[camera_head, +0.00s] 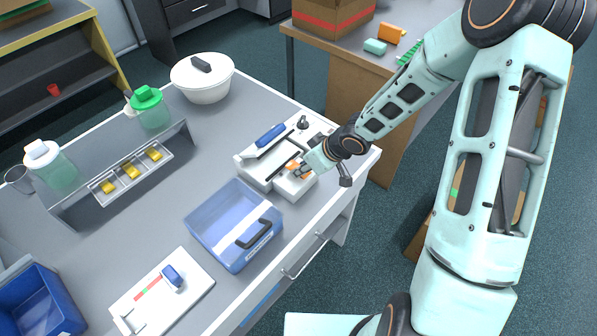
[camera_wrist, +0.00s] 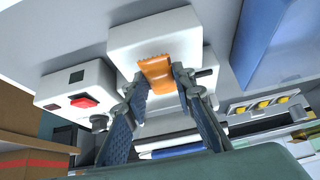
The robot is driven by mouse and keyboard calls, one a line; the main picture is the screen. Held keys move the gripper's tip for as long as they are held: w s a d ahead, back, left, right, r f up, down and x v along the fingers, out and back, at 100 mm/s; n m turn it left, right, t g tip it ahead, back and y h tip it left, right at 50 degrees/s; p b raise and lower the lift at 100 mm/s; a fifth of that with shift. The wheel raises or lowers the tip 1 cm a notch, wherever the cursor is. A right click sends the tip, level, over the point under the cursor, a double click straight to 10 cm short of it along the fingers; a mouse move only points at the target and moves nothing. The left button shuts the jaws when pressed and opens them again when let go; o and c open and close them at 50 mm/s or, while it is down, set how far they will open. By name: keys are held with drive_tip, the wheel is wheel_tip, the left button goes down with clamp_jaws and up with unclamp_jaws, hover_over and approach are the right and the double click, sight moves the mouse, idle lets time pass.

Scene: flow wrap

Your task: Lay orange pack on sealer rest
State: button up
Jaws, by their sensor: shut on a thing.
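The orange pack (camera_wrist: 157,74) is small, with crimped ends, and sits between the two fingertips of my gripper (camera_wrist: 161,84) in the wrist view. My gripper is shut on it. In the head view the pack (camera_head: 296,168) is partly hidden by my gripper (camera_head: 303,170). The sealer rest (camera_wrist: 150,37) is a white block directly behind the pack in the wrist view; in the head view the rest (camera_head: 294,187) lies under the pack at the sealer's front. I cannot tell whether the pack touches it. The sealer (camera_head: 252,168) is white with a raised blue-handled bar (camera_head: 270,136).
A control box with a red button (camera_wrist: 83,102) stands beside the sealer. A blue translucent bin (camera_head: 215,235) is on the table at its front left. A white pot (camera_head: 203,88) and a rack with yellow packs (camera_head: 131,171) stand farther off. Bare table lies between them.

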drive_tip(key=shift+s+f, duration=0.1)
drive_tip(key=shift+f, duration=0.65)
drive_tip(key=shift+a, duration=0.15)
drive_tip(key=shift+f+b, duration=0.15)
drive_tip(key=shift+b, duration=0.2)
drive_tip(key=o, duration=0.8)
drive_tip(key=shift+o, duration=0.2)
